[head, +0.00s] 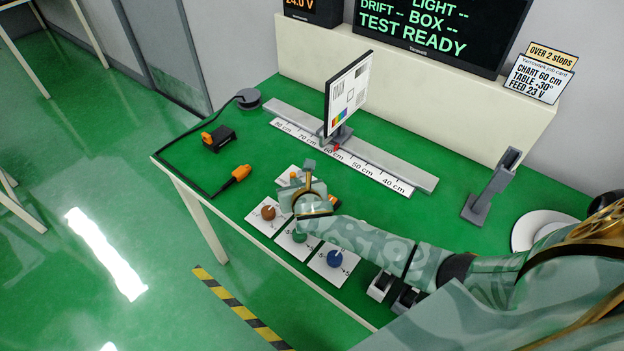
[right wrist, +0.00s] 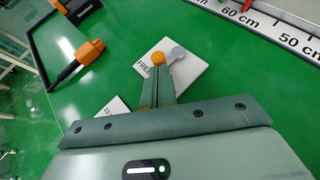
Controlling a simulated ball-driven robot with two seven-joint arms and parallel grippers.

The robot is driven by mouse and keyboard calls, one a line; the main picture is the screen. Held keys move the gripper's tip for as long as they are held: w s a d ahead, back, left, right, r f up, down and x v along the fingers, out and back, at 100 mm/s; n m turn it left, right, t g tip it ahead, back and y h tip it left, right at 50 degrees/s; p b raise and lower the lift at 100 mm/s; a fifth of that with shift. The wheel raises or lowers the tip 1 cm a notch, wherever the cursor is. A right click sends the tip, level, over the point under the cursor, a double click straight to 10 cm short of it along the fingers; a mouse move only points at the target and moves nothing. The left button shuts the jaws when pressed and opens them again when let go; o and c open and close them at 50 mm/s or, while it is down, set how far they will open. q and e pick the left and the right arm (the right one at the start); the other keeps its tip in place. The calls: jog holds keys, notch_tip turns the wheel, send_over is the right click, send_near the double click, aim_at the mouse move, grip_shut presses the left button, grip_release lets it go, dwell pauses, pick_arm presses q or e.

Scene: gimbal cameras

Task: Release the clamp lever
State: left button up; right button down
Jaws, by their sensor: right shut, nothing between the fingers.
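A small red piece (head: 335,147), which looks like the clamp lever, sits at the foot of the chart carriage (head: 342,134) on the grey rail; its exact setting is too small to tell. Its red tip also shows at the top edge of the right wrist view (right wrist: 247,5). My left gripper is out of view.
The upright chart (head: 348,93) stands on the carriage above the rail (head: 400,167) and its centimetre scale. Brown (head: 268,212), green (head: 299,236) and blue (head: 334,258) knobs on cards lie near the front edge. An orange-tipped plug (head: 240,173) and grey post (head: 490,187) flank the area.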

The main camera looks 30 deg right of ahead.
jog(key=shift+w+a+r+m+g+h, duration=0.1)
jog(key=shift+w+a+m+g+h, duration=0.15)
jog(key=shift+m+h, duration=0.25)
jog(key=shift+w+a+m+g+h, duration=0.15)
jog(key=shift+a+m+h, duration=0.15)
jog(key=shift+m+h, duration=0.2)
jog(key=shift+w+a+m+g+h, duration=0.2)
jog(key=shift+w+m+h, duration=0.05)
jog(key=shift+m+h, duration=0.3)
jog(key=shift+w+a+m+g+h, duration=0.15)
jog(key=shift+w+m+g+h, duration=0.1)
jog(key=shift+m+h, duration=0.25)
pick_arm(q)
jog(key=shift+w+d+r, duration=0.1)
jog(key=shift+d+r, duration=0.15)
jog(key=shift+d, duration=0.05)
pick_arm(e)
jog(key=shift+d, duration=0.15)
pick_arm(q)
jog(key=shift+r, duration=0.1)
pick_arm(e)
jog(key=shift+d, duration=0.1)
jog(key=shift+s+d+p, duration=0.1)
jog(key=shift+d+p, duration=0.45)
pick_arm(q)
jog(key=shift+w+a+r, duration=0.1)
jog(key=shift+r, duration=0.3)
pick_arm(e)
jog(key=shift+d, duration=0.25)
